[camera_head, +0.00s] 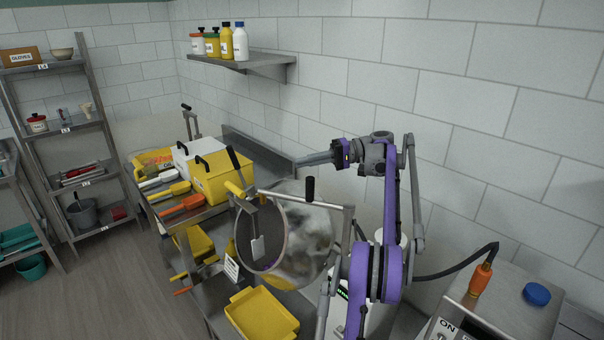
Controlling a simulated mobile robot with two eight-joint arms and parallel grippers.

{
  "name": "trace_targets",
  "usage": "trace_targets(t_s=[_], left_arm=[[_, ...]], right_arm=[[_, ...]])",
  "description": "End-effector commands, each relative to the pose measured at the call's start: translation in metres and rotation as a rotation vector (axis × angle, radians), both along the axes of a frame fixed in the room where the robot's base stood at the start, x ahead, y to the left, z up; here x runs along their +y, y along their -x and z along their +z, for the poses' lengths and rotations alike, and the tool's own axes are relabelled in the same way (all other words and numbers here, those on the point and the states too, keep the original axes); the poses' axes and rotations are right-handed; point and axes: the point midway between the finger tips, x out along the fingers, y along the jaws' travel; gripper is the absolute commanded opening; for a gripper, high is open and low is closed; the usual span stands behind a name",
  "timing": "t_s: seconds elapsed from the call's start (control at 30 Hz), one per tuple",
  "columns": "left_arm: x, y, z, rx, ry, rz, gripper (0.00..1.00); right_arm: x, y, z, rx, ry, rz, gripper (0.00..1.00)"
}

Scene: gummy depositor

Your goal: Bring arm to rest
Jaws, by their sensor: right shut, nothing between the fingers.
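My right arm is purple and grey and comes up from the bottom centre-right. It bends at an elbow near the wall. My right gripper (304,162) points left and is shut with nothing held. It is raised above the steel drum (308,238) and its handle frame, in front of the tiled wall. It looks apart from the bins and the drum in this view. My left gripper is not in view.
A steel table with yellow and white bins (220,180) and scoops stands left of the drum. A yellow tray (262,315) is below. A wall shelf (240,63) holds several bottles. A control box with a blue knob (537,294) is at right. Floor at left is clear.

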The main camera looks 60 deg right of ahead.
Motion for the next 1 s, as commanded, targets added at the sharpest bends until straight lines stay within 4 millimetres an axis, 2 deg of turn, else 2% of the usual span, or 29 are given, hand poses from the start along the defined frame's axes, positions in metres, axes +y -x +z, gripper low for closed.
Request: trace_targets(t_s=[0.33, 0.47, 0.57, 0.63, 0.73, 0.87, 1.0], left_arm=[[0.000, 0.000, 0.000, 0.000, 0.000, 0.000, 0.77], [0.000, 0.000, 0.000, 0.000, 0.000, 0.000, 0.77], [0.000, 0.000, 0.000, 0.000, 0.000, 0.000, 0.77], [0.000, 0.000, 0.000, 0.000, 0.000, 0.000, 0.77], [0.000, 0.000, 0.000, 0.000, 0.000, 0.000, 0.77], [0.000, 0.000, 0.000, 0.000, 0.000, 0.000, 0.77], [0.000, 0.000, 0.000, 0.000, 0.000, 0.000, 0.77]], right_arm=[[0.002, -0.001, 0.005, 0.004, 0.001, 0.001, 0.00], [0.023, -0.023, 0.003, 0.048, 0.012, 0.013, 0.00], [0.060, -0.053, -0.002, 0.125, 0.039, 0.031, 0.00], [0.094, -0.076, -0.010, 0.192, 0.074, 0.043, 0.00], [0.148, -0.100, -0.024, 0.285, 0.137, 0.061, 0.00], [0.216, -0.114, -0.045, 0.385, 0.242, 0.082, 0.00], [0.287, -0.112, -0.072, 0.466, 0.377, 0.104, 0.00]])
